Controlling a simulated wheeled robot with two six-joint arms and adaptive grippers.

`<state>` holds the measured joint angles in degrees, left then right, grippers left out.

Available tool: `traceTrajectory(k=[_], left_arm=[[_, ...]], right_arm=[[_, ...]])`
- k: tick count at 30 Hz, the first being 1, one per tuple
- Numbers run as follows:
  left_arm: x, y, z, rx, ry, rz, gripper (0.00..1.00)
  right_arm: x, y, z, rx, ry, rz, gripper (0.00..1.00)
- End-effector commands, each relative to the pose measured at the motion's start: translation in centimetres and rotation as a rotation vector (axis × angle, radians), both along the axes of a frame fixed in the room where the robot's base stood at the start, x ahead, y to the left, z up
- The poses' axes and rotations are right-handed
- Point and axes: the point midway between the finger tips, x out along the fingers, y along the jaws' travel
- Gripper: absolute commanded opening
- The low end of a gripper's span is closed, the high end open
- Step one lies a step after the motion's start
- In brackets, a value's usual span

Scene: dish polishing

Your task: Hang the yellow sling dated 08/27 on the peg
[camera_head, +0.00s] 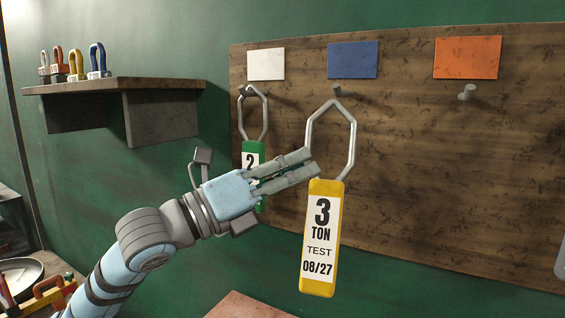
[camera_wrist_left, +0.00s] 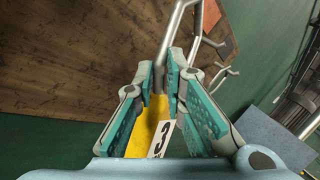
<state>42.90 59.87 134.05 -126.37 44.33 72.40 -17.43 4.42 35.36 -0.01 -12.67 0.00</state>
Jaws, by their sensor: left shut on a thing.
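The yellow sling (camera_head: 322,240) has a tag reading "3 TON TEST 08/27" and a grey metal ring (camera_head: 350,140) at its top. It hangs upright in front of the wooden board. My left gripper (camera_head: 312,162) comes in from the left and is shut on it where ring meets tag; the left wrist view shows the yellow tag (camera_wrist_left: 146,130) between the fingers (camera_wrist_left: 162,85). The ring's top is just below the peg (camera_head: 337,90) under the blue card (camera_head: 352,60); I cannot tell whether the ring is around the peg. My right gripper is out of view.
A green sling (camera_head: 252,152) hangs at left under the white card (camera_head: 266,64), partly behind my gripper. The peg (camera_head: 468,92) under the orange card (camera_head: 467,57) is bare. A shelf (camera_head: 120,84) at upper left holds several small shackles. A cluttered surface is at lower left.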

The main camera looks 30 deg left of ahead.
Motion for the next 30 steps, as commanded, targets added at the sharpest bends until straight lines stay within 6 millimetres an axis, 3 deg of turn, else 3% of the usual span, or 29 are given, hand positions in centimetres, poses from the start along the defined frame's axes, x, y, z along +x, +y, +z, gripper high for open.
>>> traceTrajectory(k=[1, 3, 7, 30], left_arm=[[-0.7, 0.4, 2.1, 0.013, -0.067, 0.018, 0.00], [-1.5, 0.7, 4.3, 0.032, -0.126, 0.040, 0.00], [-2.1, 1.1, 6.2, 0.049, -0.170, 0.059, 0.00], [3.8, 1.4, 6.0, 0.048, -0.167, 0.056, 0.00]], right_arm=[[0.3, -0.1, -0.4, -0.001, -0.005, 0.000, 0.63], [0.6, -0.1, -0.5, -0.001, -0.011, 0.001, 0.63], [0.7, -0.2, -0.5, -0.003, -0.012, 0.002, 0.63], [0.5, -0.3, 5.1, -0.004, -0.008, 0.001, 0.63]])
